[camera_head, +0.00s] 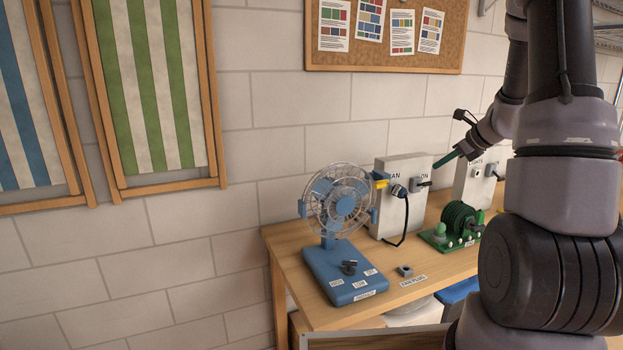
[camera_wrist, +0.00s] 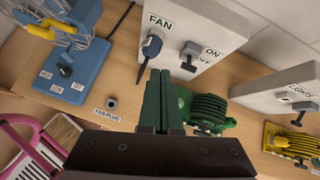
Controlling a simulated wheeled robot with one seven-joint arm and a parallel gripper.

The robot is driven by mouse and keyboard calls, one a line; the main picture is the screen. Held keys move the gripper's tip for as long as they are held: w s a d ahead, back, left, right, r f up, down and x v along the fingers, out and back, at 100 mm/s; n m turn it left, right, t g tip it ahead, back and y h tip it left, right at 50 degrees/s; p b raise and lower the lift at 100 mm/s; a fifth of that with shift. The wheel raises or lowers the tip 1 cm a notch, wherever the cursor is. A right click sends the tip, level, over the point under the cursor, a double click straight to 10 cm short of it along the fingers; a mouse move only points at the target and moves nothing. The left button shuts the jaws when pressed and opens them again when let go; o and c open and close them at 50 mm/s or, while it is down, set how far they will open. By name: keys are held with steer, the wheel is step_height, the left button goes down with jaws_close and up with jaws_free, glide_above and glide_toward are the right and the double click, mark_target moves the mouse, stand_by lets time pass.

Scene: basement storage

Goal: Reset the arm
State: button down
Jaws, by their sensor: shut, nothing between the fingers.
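My gripper (camera_head: 447,158) hangs above the wooden bench, in front of the white boxes, with its green fingers together and nothing between them. In the wrist view the shut fingers (camera_wrist: 160,98) point toward the white FAN box (camera_wrist: 190,35) and stay apart from it. Most of my arm fills the right of the head view and hides what is behind it.
A blue desk fan (camera_head: 345,265) stands left on the bench (camera_head: 290,280). The FAN box (camera_head: 392,220) has a blue plug (camera_wrist: 152,46) and a switch (camera_wrist: 190,55). A green reel (camera_head: 460,222) is beside it. A yellow reel (camera_wrist: 292,140) sits right in the wrist view.

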steer(key=s+a+r+n+g+y, duration=0.1)
steer(key=s+a+r+n+g, duration=0.1)
steer(key=s+a+r+n, duration=1.2)
steer(key=s+a+r+n+h, duration=0.1)
steer(key=s+r+n, duration=0.1)
steer(key=s+n, duration=0.3)
steer(key=s+a+r+n+t+h, duration=0.1)
steer(key=s+n, duration=0.4)
steer(key=s, duration=0.5)
steer(key=shift+a+r+h, duration=0.4)
steer(key=shift+a+h, duration=0.3)
steer(key=shift+a, duration=0.1)
